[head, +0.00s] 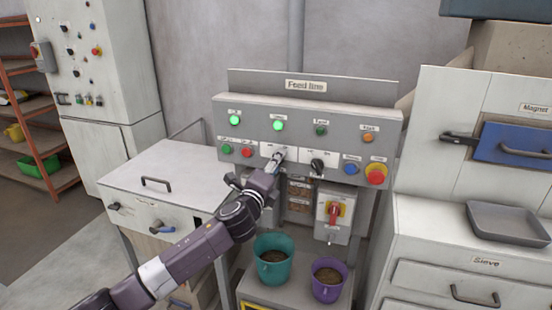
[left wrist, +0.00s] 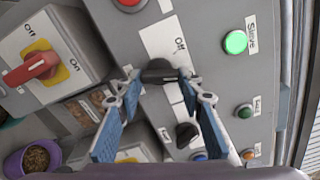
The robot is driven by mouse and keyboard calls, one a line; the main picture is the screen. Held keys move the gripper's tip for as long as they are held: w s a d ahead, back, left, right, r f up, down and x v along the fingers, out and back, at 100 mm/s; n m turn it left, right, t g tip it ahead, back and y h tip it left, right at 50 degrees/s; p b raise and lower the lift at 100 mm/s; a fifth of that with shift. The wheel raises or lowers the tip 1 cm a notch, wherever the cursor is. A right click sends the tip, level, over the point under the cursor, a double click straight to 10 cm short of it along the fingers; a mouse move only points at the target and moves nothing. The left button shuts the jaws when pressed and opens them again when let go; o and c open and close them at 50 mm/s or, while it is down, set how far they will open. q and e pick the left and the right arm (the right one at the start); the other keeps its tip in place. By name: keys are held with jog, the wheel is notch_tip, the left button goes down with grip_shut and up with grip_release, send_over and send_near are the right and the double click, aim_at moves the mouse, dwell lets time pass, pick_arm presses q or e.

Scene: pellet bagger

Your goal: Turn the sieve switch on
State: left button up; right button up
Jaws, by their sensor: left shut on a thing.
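The black switch knob (left wrist: 158,70) on the grey Feed line panel (head: 255,110) sits below a green lamp (head: 278,126). In the left wrist view this lamp (left wrist: 236,42) is lit and labelled Sieve. My left gripper (head: 277,157) is at the panel, shut on this knob. In the left wrist view its two fingertips (left wrist: 160,80) are on either side of the knob. An "Off" label shows on the white plate beside it; the other position's label is hidden or unreadable. The knob is mostly hidden behind the fingers in the head view. My right gripper is not in view.
A second black knob (head: 317,164) sits just right of the gripped one, with a red stop button (head: 376,172) farther right. A red-and-yellow rotary switch (head: 335,212) is below. Teal (head: 272,268) and purple (head: 327,283) buckets stand under the panel.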

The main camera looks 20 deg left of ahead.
pick_arm(q)
jog(key=shift+f+m+p, duration=0.1)
jog(key=shift+m+p, duration=0.5)
jog(key=shift+m, duration=0.5)
jog(key=o, duration=1.2)
jog(key=shift+c, duration=0.2)
jog(key=shift+s, duration=0.1)
jog(key=s, duration=1.2)
jog(key=shift+a, duration=0.25)
jog(key=shift+w+f, duration=0.1)
